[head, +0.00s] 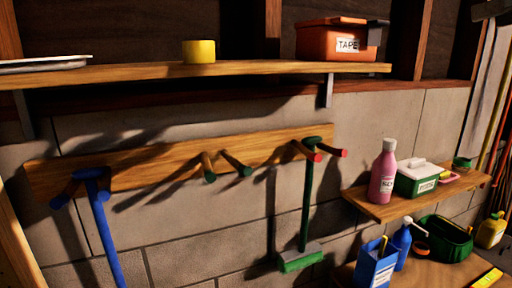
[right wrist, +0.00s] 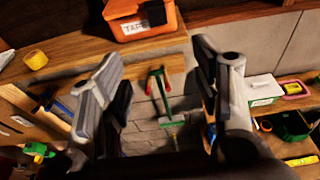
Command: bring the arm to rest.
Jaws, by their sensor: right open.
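My right gripper (right wrist: 157,60) shows only in the right wrist view. Its two fingers are spread apart with nothing between their tips. Behind the gap, a green-handled broom (right wrist: 160,95) hangs on the wall, clear of the fingers as far as I can see. In the head view the broom (head: 307,205) hangs from the red-tipped pegs of a wooden rail (head: 150,165). A blue-handled tool (head: 104,230) hangs from the rail's left pegs, its lower end out of view. The green-tipped middle pegs are empty. My left gripper is in neither view.
Above the rail, a wooden shelf (head: 130,74) holds a yellow roll (head: 199,52), an orange tape box (head: 325,42) and a tray (head: 45,63). At right, a small shelf (head: 385,208) bears a pink bottle (head: 383,172) and a green-and-white box (head: 415,182). Bottles and a green basket (head: 443,240) stand below.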

